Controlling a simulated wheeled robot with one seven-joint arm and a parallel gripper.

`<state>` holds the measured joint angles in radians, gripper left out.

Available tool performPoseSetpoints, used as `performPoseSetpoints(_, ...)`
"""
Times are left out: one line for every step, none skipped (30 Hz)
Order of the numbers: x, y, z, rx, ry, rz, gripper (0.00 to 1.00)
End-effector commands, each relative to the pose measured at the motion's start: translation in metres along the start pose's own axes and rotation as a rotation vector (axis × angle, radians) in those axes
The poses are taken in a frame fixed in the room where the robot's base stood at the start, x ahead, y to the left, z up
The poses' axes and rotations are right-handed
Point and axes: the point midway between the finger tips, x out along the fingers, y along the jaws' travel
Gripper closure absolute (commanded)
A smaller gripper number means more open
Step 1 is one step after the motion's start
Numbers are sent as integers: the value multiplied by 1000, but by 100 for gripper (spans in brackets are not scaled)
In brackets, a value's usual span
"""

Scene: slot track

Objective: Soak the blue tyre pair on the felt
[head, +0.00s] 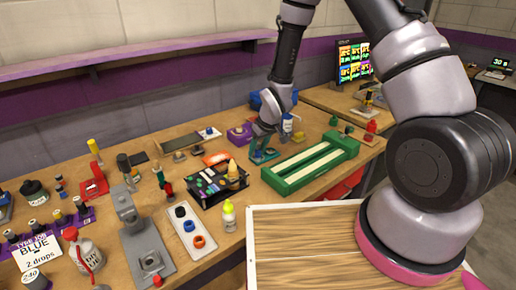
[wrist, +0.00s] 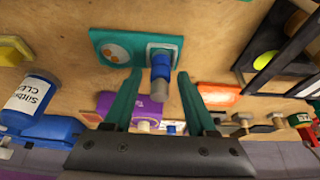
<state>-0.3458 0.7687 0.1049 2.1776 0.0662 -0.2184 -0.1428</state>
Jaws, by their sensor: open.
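In the wrist view, my gripper (wrist: 160,73) is open, with its two teal fingers either side of a blue piece with a grey cylindrical end (wrist: 161,85). The fingers look clear of it. The piece stands at a pale square recess of a teal holder (wrist: 110,37), which also has a round pale patch with orange spots. I cannot tell which part is the felt. In the head view, the teal holder (head: 265,157) lies below my gripper, mostly hidden. A blue ring (head: 188,226) lies in a pale tray. A card (head: 35,249) reads "BLUE" and "2 drops".
A green slotted track (head: 312,163) stands right of the holder. A black rack (head: 218,188) and a yellow-capped bottle (head: 228,216) stand in front. In the wrist view, a purple block (wrist: 130,104) and orange piece (wrist: 217,93) lie nearby. A bottle (wrist: 30,97) stands left.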

Motion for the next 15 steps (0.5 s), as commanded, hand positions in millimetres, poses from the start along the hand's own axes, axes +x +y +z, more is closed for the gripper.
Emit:
performPoseSetpoints(-2,0,-1,0,1,0,43)
performPoseSetpoints(-4,0,-2,0,1,0,43)
performPoseSetpoints(-7,0,-1,0,1,0,43)
performPoseSetpoints(-10,0,-1,0,1,0,43)
performPoseSetpoints(-15,0,-2,0,2,0,43)
performPoseSetpoints(-21,0,-2,0,3,1,43)
performPoseSetpoints(-27,0,-2,0,4,1,43)
performPoseSetpoints(-33,0,-2,0,3,1,43)
performPoseSetpoints(-41,0,-2,1,4,1,43)
performPoseSetpoints(-48,0,-3,1,5,1,43)
performPoseSetpoints(-55,0,-3,0,5,1,43)
performPoseSetpoints(-63,0,-2,0,4,1,43)
performPoseSetpoints(-70,0,-2,-1,5,1,43)
performPoseSetpoints(-75,0,-2,0,4,1,43)
performPoseSetpoints(-83,1,-2,1,4,1,43)
